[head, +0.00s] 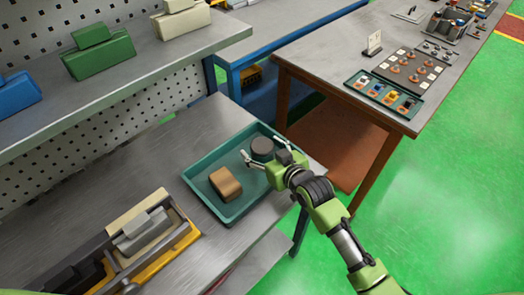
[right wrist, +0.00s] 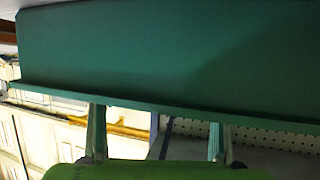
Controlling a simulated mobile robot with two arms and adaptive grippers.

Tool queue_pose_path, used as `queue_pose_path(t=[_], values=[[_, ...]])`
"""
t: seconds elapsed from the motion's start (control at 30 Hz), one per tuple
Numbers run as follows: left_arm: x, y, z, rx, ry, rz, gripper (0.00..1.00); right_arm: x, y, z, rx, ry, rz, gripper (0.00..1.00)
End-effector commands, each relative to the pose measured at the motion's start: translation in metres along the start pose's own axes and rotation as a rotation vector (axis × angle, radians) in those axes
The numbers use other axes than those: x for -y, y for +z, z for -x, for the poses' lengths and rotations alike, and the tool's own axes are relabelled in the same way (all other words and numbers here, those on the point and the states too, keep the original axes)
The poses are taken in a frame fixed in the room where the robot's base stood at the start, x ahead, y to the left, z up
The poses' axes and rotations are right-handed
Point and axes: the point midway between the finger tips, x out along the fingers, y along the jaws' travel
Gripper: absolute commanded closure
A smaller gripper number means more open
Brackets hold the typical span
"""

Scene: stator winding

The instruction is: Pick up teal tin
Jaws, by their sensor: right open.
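The teal tin (head: 222,213) is a shallow, open, tray-like container on the grey metal bench. It holds a tan-brown block (head: 225,184) and a dark grey round piece (head: 263,146). My right gripper (head: 261,152) reaches in from the lower right over the tin's right side, its fingers spread around the near side of the round piece. In the right wrist view a broad teal surface (right wrist: 180,55), seemingly the tin, fills the top, beyond the two parted fingers (right wrist: 158,118). Nothing shows between them; contact with the tin cannot be told. My left gripper is not in view.
A yellow fixture with grey blocks (head: 145,235) stands at the bench's lower left. A shelf (head: 150,60) with green, blue and beige blocks runs above the bench. A wooden-legged table (head: 310,65) with small parts stands at upper right. Green floor is clear at right.

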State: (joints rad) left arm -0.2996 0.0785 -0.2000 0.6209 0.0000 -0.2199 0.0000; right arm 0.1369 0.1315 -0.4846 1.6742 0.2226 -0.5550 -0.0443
Motion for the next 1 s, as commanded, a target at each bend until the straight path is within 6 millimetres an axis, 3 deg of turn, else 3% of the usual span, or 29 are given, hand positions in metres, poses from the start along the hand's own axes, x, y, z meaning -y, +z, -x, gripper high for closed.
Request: queue_pose_path(t=[0.13, 0.33, 0.77, 0.93, 1.0], values=[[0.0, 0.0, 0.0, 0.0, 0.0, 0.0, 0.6, 0.0, 0.0, 0.0, 0.0, 0.0, 0.0, 0.32], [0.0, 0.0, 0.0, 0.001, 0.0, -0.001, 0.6, 0.0, 0.0, 0.0, 0.0, 0.0, 0.0, 0.84], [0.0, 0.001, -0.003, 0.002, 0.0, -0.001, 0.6, 0.0, -0.008, 0.003, -0.005, 0.0, 0.0, 0.85], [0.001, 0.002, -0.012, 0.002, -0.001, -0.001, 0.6, 0.0, -0.03, 0.011, -0.011, 0.0, 0.001, 0.85], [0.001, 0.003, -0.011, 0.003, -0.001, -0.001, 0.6, 0.011, -0.041, 0.023, -0.01, -0.004, -0.001, 0.85]])
